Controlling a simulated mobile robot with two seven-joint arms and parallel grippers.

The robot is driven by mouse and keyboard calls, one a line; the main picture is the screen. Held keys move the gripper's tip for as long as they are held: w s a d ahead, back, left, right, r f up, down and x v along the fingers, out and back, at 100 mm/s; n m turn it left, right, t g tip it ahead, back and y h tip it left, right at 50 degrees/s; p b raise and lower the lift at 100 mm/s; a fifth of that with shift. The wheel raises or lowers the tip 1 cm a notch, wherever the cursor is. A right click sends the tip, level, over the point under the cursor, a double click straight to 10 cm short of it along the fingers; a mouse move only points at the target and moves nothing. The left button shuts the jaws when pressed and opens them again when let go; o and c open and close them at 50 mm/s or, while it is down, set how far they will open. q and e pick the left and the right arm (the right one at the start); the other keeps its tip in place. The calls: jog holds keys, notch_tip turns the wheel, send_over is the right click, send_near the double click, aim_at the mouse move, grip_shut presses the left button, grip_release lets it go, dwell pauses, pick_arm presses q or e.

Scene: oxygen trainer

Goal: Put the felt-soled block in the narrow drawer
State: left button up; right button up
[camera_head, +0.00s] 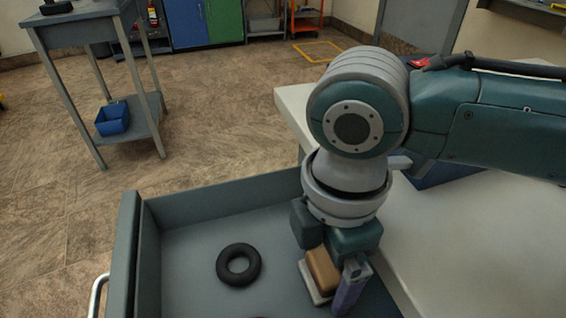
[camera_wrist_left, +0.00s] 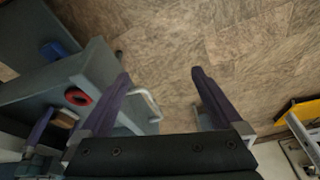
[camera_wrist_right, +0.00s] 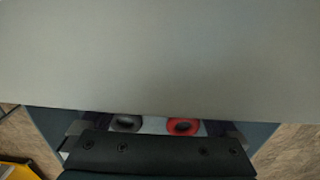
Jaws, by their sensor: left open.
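The felt-soled block (camera_head: 322,268) is a tan wooden block with a pale sole. It is at my right gripper (camera_head: 328,284), over the right side of the open drawer, beside a purple finger; the other finger is mostly hidden. The gripper appears shut on it, and I cannot tell whether the sole touches the drawer floor. The block also shows in the left wrist view (camera_wrist_left: 66,117). The open grey drawer (camera_head: 225,195) fills the lower head view. My left gripper (camera_wrist_left: 160,85) is open and empty in its own wrist view, over the floor near the drawer handle.
A black ring (camera_head: 239,264) lies in the drawer. A red ring (camera_wrist_right: 184,126) shows in the right wrist view, where a grey surface (camera_wrist_right: 160,55) fills most of the picture. A pale worktop (camera_head: 475,240) stands right. A trolley with a blue bin (camera_head: 112,119) stands far left.

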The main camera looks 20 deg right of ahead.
aim_at(325, 266)
pick_arm(q)
notch_tip(325, 266, up, 5)
jog(key=p, duration=0.4)
jog(key=shift+f, duration=0.2)
pick_arm(e)
notch_tip(325, 266, up, 12)
jog(key=shift+r, duration=0.2)
